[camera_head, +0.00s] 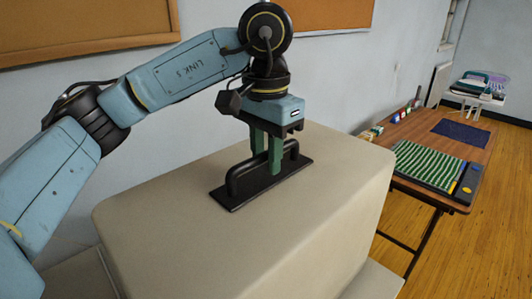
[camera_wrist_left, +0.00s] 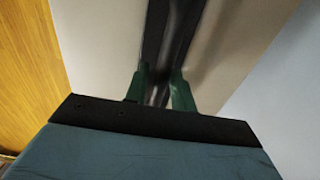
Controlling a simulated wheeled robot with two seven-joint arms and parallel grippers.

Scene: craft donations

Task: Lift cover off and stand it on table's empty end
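The cover (camera_head: 250,245) is a large beige box shape. A black handle (camera_head: 240,175) on a flat black plate is fixed to its top. My left gripper (camera_head: 267,164) points down over it, its green fingers on either side of the handle bar and close against it. The left wrist view shows the handle bar (camera_wrist_left: 177,25) between the two fingertips (camera_wrist_left: 160,72), with the beige cover top on both sides. What lies under the cover is hidden. The cover's lower edge is not fully visible. My right gripper is not in view.
A brown wooden table (camera_head: 460,145) stands at the right, with a green striped cloth (camera_head: 430,165), a dark blue mat (camera_head: 462,129) and small coloured items on it. A white cart (camera_head: 480,90) stands farther back. A wall with cork boards (camera_head: 75,28) is behind the cover.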

